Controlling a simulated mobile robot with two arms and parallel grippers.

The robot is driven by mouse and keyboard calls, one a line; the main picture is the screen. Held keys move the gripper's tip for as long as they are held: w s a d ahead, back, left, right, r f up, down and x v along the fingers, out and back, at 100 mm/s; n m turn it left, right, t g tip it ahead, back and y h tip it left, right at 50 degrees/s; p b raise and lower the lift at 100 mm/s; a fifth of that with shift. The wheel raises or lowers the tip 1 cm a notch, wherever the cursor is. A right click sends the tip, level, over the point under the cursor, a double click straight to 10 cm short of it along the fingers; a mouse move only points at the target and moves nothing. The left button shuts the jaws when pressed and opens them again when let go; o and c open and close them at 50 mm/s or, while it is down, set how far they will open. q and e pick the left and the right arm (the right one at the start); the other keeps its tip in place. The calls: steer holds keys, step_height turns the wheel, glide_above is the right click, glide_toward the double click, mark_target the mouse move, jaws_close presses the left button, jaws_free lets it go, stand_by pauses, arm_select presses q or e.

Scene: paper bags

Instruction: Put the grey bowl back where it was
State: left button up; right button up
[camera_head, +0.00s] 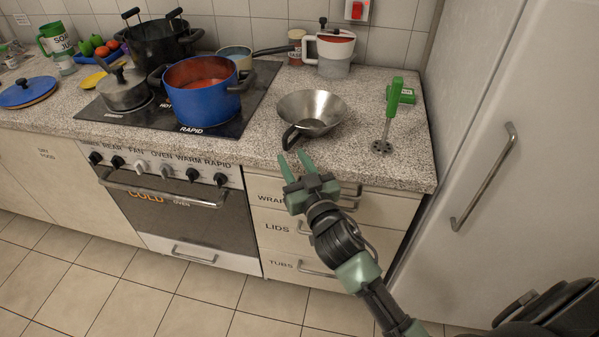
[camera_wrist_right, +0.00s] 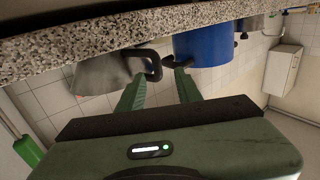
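The grey metal bowl (camera_head: 318,107) with a black loop handle (camera_head: 291,137) sits on the speckled counter right of the hob. Its handle points toward the counter's front edge. My right gripper (camera_head: 294,157) is open and empty, just in front of the handle at the counter edge. The right wrist view is turned over; in it the bowl (camera_wrist_right: 98,75) is at the left. There the gripper's two green fingers (camera_wrist_right: 158,85) are apart, pointing toward the handle (camera_wrist_right: 150,64). I cannot tell that they touch it. My left gripper is not in view.
A blue pot (camera_head: 205,105) stands on the hob left of the bowl. Drawers (camera_head: 280,229) are below; a fridge (camera_head: 480,150) is at the right.

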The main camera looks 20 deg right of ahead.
steer(key=s+a+f+n+g, duration=0.1)
steer(key=s+f+g, duration=0.3)
steer(key=f, duration=0.8)
steer(key=s+f+g+y, duration=0.1)
steer(key=s+f, duration=0.5)
steer(key=f, duration=0.7)
steer(key=s+a+f+n+g, duration=0.1)
steer(key=s+f+g, duration=0.25)
steer(key=f, duration=0.85)
steer(key=s+d+f+g, duration=0.3)
steer(key=s+f+g, duration=0.2)
steer(key=s+f, duration=1.3)
steer(key=s+d+f+g, duration=0.1)
steer(key=s+f+g, duration=0.1)
steer(key=s, duration=0.7)
steer(key=s+d+f+g+h, duration=0.1)
steer(key=s+f, duration=0.2)
steer(key=s, duration=0.6)
steer(key=shift+d+g, duration=0.25)
steer(key=shift+g, duration=0.1)
